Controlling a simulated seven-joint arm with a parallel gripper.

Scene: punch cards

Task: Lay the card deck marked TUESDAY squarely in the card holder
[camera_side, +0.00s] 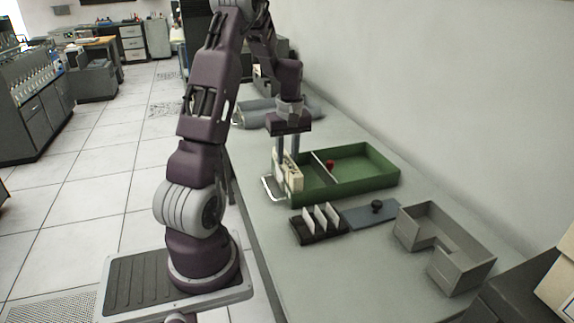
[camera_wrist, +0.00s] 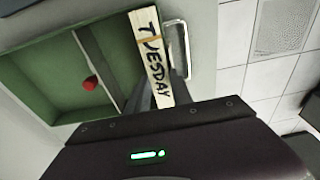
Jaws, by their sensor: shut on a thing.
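The cream card deck marked TUESDAY (camera_wrist: 151,55) stands out from between my fingers in the wrist view, its black lettering readable. In the side view cream cards (camera_side: 290,172) show below my gripper (camera_side: 287,158), at the left end of the green tray (camera_side: 350,190). My gripper is shut on the TUESDAY deck. I cannot tell whether the deck is clear of the tray. A grey open-topped box with a notch in its front wall, apparently the card holder (camera_side: 467,251), stands at the right of the bench and looks empty.
The tray has a divider, a red knob (camera_wrist: 91,83) and a metal handle (camera_side: 269,188). A black rack (camera_side: 318,236) with several upright cards and a blue-grey plate with a black knob (camera_side: 376,206) lie between tray and box. A wall runs behind the bench.

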